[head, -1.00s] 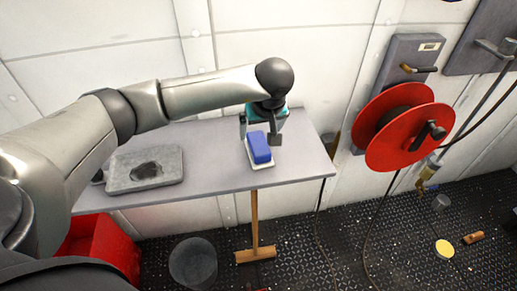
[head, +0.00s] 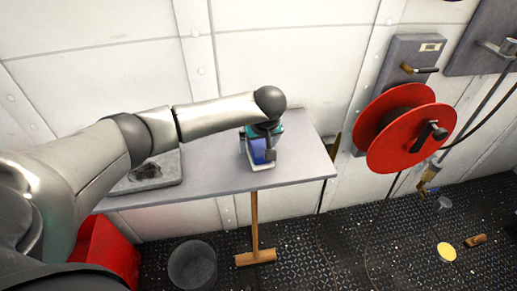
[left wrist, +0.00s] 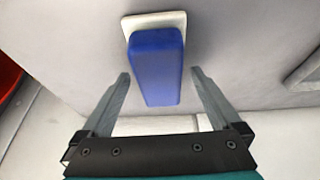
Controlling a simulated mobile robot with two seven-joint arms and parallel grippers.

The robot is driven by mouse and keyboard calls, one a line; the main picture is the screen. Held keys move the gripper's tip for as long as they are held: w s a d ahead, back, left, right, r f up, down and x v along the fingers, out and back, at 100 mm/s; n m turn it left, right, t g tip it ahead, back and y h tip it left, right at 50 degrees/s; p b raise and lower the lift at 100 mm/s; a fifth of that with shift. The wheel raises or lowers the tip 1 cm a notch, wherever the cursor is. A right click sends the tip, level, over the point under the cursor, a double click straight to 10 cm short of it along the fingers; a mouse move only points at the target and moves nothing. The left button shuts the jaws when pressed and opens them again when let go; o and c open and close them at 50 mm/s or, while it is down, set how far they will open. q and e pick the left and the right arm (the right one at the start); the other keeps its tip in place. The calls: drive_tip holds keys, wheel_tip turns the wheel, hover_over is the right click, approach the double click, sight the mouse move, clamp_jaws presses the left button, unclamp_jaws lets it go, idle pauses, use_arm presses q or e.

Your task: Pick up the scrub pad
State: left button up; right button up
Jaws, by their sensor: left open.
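The scrub pad (head: 260,151) looks like a blue block and sits on a flat white piece (head: 262,168) on the grey table. In the left wrist view the blue pad (left wrist: 157,68) stands out from the white piece (left wrist: 150,20), at upper middle. My left gripper (head: 257,153) is over the pad and partly covers it in the head view. In the left wrist view my left gripper (left wrist: 160,75) is open, with one finger on each side of the pad and visible gaps between. My right gripper is in neither view.
The grey table (head: 220,170) also carries a grey slab (head: 168,172) with a dark patch, partly behind my left arm. A red reel (head: 405,135) hangs on the wall to the right. A red bin (head: 108,255), a grey bucket (head: 192,264) and a wooden-handled tool (head: 254,225) stand below.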

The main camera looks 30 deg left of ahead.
sight(258, 143)
use_arm(q)
drive_tip(key=shift+f, duration=0.25)
idle(0.3)
drive_tip(key=c, duration=1.2)
drive_tip(key=shift+c, duration=0.2)
drive_tip(key=shift+r, duration=0.15)
drive_tip(key=shift+r, duration=0.2)
wheel_tip(258, 143, up, 20)
drive_tip(key=p, duration=0.2)
